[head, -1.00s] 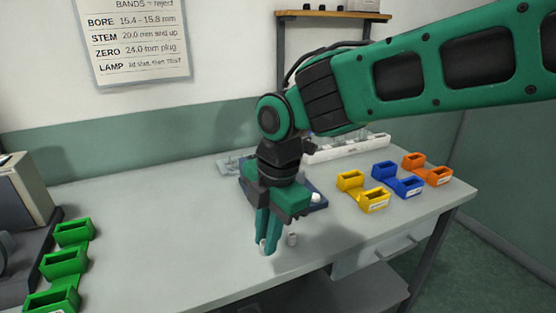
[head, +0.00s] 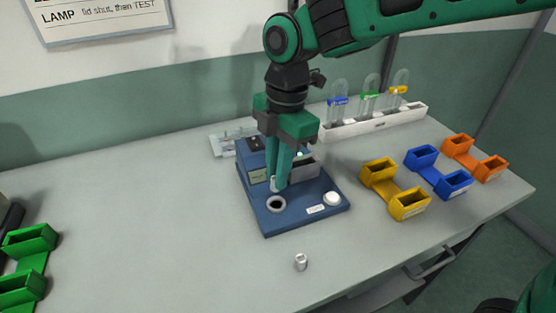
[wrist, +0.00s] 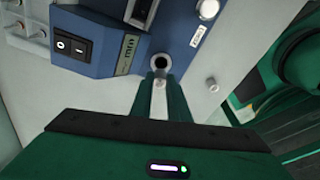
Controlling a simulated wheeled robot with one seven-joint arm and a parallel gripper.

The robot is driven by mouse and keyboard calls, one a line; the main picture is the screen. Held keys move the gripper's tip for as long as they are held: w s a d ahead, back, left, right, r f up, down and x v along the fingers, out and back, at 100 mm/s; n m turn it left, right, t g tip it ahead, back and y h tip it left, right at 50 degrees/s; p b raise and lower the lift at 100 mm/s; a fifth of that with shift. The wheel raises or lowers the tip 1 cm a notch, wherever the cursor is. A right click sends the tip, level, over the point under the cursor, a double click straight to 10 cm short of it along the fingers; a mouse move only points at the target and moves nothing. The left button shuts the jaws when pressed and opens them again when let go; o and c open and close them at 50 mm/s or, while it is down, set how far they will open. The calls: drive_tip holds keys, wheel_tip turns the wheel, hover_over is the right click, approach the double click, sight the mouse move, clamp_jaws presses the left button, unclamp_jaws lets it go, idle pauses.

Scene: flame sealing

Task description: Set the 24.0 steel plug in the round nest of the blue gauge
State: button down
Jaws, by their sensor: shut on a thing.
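The blue gauge (head: 300,220) stands on the table with a dark round nest (head: 276,204) in its front left part. My gripper (head: 279,186) is shut on a small steel plug (head: 273,183), mostly hidden by the fingers, above the gauge just behind the nest in the head view. In the wrist view the nest (wrist: 160,61) shows just beyond the fingertips (wrist: 160,88), and the held plug (wrist: 159,83) is a pale spot between them. No size marking is readable on it. A second small steel plug (head: 300,262) stands on the table in front of the gauge.
The gauge carries a white round button (head: 332,198) and a rocker switch (wrist: 72,45). Yellow (head: 394,190), blue (head: 437,172) and orange (head: 474,158) holders stand right. A white rack (head: 374,122) holds tubes behind. Green holders (head: 25,262) stand left.

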drive_tip(key=shift+f, duration=2.7)
drive_tip(key=c, duration=1.6)
unclamp_jaws()
drive_tip(key=r, duration=0.7)
drive_tip(key=w+d+r, duration=0.1)
drive_tip(key=r, duration=0.2)
drive_tip(key=shift+r, duration=0.35)
